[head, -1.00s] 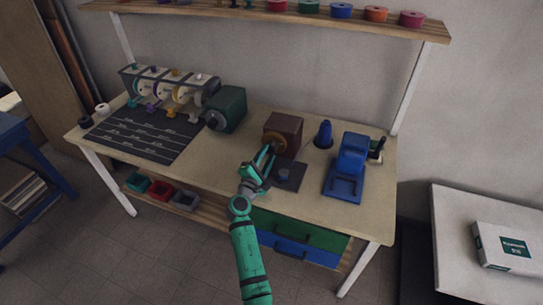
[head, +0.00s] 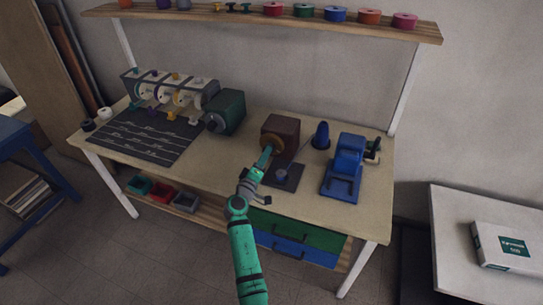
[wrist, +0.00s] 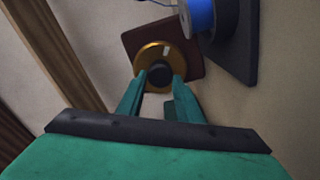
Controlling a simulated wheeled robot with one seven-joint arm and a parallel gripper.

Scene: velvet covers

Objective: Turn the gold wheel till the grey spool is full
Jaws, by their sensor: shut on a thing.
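The gold wheel (wrist: 150,54) is on the front of a brown box (wrist: 185,35) on the workbench; the box also shows in the head view (head: 281,130). The wheel has a dark hub (wrist: 158,74) and a pale mark on its face. My gripper (wrist: 160,80) is shut on the hub, one green finger at each side. In the head view my gripper (head: 266,158) reaches the wheel from the front. A small grey spool (head: 281,174) stands on a dark base in front of the box. In the wrist view a spool wound with blue (wrist: 200,16) sits on that base; how full it is, I cannot tell.
A blue machine (head: 345,165) and a blue cone (head: 321,135) stand to the right. A green box (head: 226,112), a row of coloured-knob units (head: 170,92) and a black mat (head: 145,135) are at the left. The bench front (head: 225,180) is clear.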

